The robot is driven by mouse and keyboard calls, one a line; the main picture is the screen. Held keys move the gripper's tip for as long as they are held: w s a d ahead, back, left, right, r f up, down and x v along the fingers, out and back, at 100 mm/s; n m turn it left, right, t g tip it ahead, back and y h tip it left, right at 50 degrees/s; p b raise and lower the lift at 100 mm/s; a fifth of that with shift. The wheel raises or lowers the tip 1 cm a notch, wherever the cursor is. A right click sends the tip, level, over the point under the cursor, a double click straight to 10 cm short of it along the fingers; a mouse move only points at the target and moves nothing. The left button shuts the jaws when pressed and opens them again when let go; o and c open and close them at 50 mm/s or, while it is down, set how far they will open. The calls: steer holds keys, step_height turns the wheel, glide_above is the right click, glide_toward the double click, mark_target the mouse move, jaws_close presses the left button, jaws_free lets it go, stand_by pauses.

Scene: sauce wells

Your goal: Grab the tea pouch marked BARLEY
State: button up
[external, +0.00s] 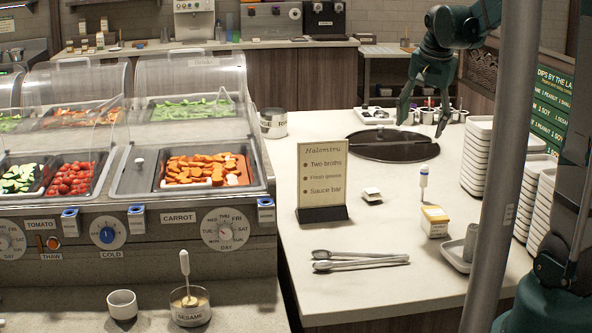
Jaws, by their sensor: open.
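No label reading BARLEY is legible in the external view. A small pale packet (372,195) lies on the light counter right of the menu stand; I cannot tell whether it is a tea pouch. A yellow and white carton-like item (435,221) stands nearer the front right, its print too small to read. My gripper (421,122) is open and empty, pointing down above the back part of the counter, near the dark round lid. It is apart from both items.
A menu stand (324,180), tongs (360,261) and a dark round lid (390,146) occupy the counter (420,280). Stacked white trays (480,155) and a grey pole (500,190) are at right. Covered food wells (190,170) fill the left.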

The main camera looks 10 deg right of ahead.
steer(key=w+a+f+m+g, duration=0.2)
steer(key=w+a+f+m, duration=0.15)
steer(key=w+f, duration=0.7)
steer(key=m+g+p, duration=0.1)
steer(key=m, duration=0.3)
glide_above(372, 190)
steer(key=f, duration=1)
steer(key=shift+s, duration=0.4)
steer(key=shift+w+a+f, duration=0.15)
steer(key=shift+f, duration=0.3)
steer(key=shift+f, duration=0.1)
steer(key=shift+f, duration=1.2)
steer(key=shift+f, duration=0.1)
steer(key=shift+f, duration=2.5)
